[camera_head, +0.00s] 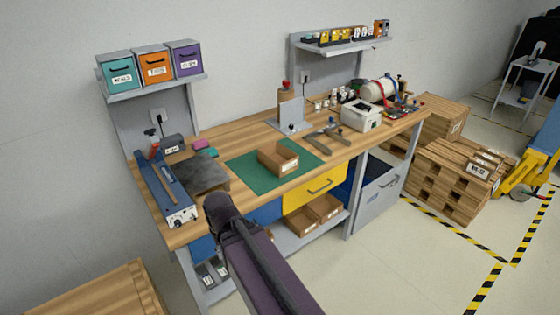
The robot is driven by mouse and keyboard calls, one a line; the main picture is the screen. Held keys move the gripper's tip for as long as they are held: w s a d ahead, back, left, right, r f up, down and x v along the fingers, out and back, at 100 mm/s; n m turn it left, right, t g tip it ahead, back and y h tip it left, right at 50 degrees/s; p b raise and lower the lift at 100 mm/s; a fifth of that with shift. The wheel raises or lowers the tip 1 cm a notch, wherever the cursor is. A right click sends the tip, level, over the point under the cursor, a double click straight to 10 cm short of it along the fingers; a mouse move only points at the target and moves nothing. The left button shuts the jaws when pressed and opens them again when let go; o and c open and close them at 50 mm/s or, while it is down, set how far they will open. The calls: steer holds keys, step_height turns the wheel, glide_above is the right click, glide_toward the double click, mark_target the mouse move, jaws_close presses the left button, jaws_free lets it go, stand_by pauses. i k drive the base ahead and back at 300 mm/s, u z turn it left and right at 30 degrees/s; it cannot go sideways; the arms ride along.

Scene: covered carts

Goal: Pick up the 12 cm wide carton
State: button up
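An open brown cardboard carton (278,160) with a small white label sits upright on the green mat (247,178) on the wooden workbench. Two more open cartons, a left one (301,222) and a right one (325,208), stand on the lower shelf under the yellow drawer. Their widths cannot be read from this view. My purple arm reaches up from the bottom edge, ending in a dark joint in front of the bench's front edge, left of the mat. No gripper fingers show, and nothing visible touches the carton on the mat.
A dark plate (200,172) and a blue device (168,193) lie left of the mat. Clamp-like tools (325,136), a grey bracket (291,114) and a white box (361,115) stand behind and right. Wooden crates (450,182) stand on the floor at right.

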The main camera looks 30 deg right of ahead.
mark_target(280, 160)
steer(key=i, duration=0.85)
steer(key=u, duration=0.05)
